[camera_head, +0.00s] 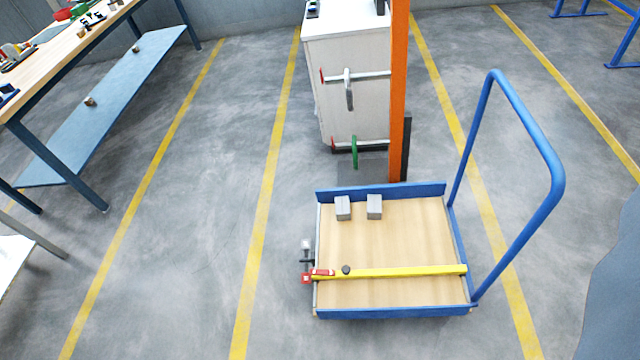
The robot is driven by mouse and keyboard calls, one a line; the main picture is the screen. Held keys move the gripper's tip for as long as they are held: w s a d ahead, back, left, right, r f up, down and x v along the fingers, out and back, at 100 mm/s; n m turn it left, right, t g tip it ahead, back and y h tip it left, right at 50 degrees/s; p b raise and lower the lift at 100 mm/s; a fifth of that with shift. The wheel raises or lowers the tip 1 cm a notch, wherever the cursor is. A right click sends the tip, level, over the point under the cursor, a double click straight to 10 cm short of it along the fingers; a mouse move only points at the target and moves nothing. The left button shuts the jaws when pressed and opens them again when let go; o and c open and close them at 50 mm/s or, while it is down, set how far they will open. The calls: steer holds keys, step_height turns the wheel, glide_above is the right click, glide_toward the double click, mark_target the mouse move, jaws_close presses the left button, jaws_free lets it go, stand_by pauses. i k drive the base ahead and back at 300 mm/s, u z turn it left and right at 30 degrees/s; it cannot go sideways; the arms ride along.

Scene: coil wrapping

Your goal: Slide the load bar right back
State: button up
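A yellow load bar (405,271) lies across the wooden deck of a blue trolley (395,313), nearer the trolley's lower edge in the picture. Its left end carries a red part (322,273), and a black knob (346,269) sits on the bar close to it. Its right end reaches the trolley's right side rail. Two grey blocks (343,207) (374,206) stand on the deck by the far blue edge, apart from the bar. Bare deck lies between the blocks and the bar. My gripper does not show in this view.
A blue tubular handle (548,150) rises on the trolley's right. Behind the trolley stand an orange post (398,95) and a white cabinet (330,80) with hooks on side pegs. A workbench (62,48) is at upper left. Open grey floor with yellow lines lies left of the trolley.

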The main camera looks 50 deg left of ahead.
mark_target(345, 273)
steer(key=u, duration=0.1)
steer(key=k, duration=0.15)
steer(key=u, duration=0.15)
steer(key=i, duration=1)
